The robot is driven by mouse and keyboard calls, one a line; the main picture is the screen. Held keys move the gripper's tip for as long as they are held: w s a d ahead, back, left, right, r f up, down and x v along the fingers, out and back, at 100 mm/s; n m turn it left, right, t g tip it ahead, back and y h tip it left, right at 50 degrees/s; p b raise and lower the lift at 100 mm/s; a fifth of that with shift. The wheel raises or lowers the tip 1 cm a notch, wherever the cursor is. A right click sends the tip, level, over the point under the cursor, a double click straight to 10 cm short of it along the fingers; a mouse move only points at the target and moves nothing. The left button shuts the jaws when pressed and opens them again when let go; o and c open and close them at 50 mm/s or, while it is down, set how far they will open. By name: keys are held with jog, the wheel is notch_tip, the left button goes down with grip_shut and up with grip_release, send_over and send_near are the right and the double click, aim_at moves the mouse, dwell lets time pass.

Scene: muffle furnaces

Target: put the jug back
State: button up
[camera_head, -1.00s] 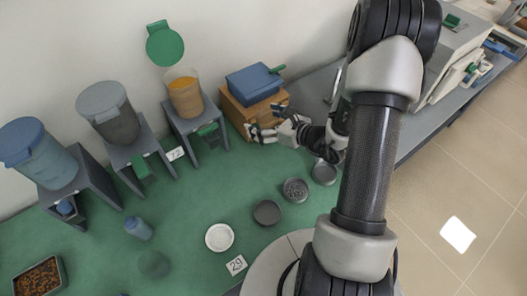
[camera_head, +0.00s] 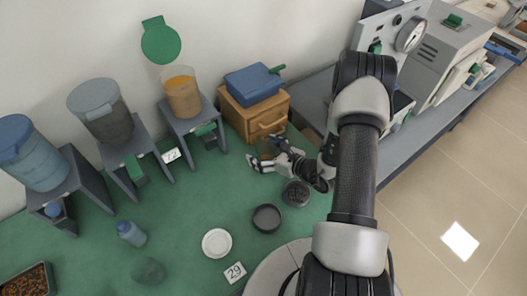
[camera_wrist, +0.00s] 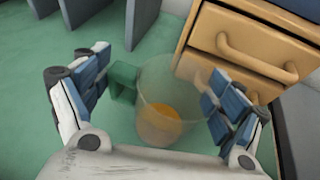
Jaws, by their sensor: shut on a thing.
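The jug (camera_wrist: 160,100) is clear, with a green handle (camera_wrist: 123,80) on its left and orange contents at its bottom in the wrist view. It stands between the fingers of my gripper (camera_wrist: 158,72), which is shut on it. In the head view my gripper (camera_head: 265,152) is low over the green bench, in front of the wooden drawer box (camera_head: 262,122). The jug (camera_head: 267,149) shows only faintly there. Whether its base touches the bench is unclear.
A blue box (camera_head: 252,84) sits on the drawer box. A clear hopper (camera_head: 182,95) with orange contents and a raised green lid (camera_head: 161,41), a grey hopper (camera_head: 103,115) and a blue hopper (camera_head: 36,155) stand on stands at left. Dishes (camera_head: 217,242) lie in front.

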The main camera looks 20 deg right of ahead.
jog(key=shift+r, duration=0.1)
jog(key=shift+f, duration=0.2)
jog(key=o, duration=1.5)
